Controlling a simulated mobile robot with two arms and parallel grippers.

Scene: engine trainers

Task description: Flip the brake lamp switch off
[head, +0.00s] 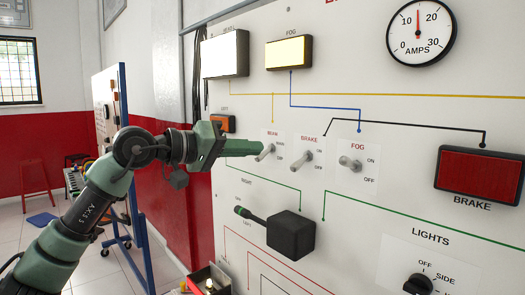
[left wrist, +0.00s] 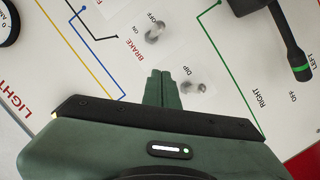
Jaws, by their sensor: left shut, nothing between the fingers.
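The brake switch (head: 303,160) is a small silver toggle under the label BRAKE on the white panel; in the head view its lever slants down and left. It also shows in the left wrist view (left wrist: 155,32). The brake lamp (head: 478,175) is a dark red rectangle at the right and looks unlit. My left gripper (head: 262,147) is shut and empty, its fingertips at the beam switch (head: 265,152), left of the brake switch and apart from it. I cannot tell whether the fingertips touch the beam switch. My right gripper is not in view.
The fog switch (head: 349,163) sits right of the brake switch. A black turn-signal stalk box (head: 288,235) sticks out below. The headlamp (head: 224,54) and fog lamp (head: 289,52) glow above. A LIGHTS knob (head: 418,284) is at lower right. A red-edged tray (head: 208,280) stands below.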

